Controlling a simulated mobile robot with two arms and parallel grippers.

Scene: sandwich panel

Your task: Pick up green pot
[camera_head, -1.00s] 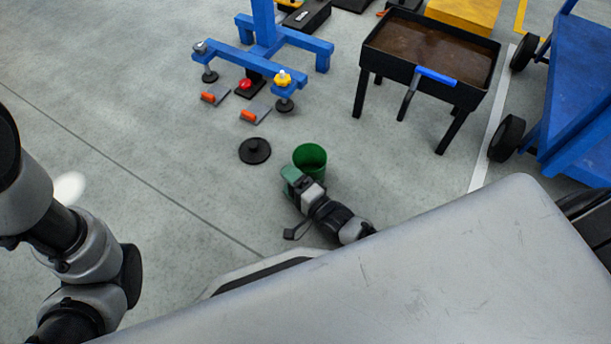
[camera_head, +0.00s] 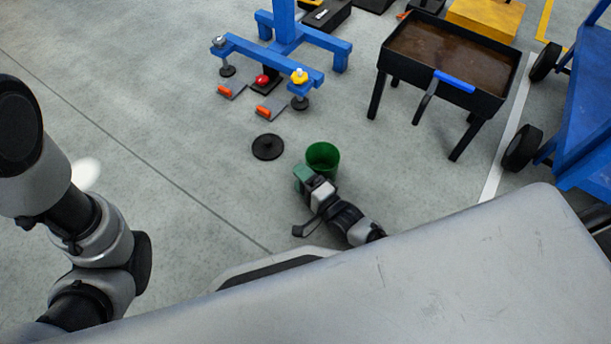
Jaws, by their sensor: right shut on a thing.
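The green pot (camera_head: 323,155) is a small open bucket, upright, in the middle of the head view. My right gripper (camera_head: 306,174) is at its near left side and is shut on it; the fingers are small and partly hidden behind the greenish gripper body. I cannot tell whether the pot touches the floor. My left arm comes in at the left, but its gripper is outside the picture.
A black round disc with a knob (camera_head: 268,147) lies on the floor left of the pot. A blue stand (camera_head: 276,56) with small feet is behind. A black tray table (camera_head: 445,58) stands at back right, near a blue wheeled cart (camera_head: 586,110). Open floor (camera_head: 190,150) is at left.

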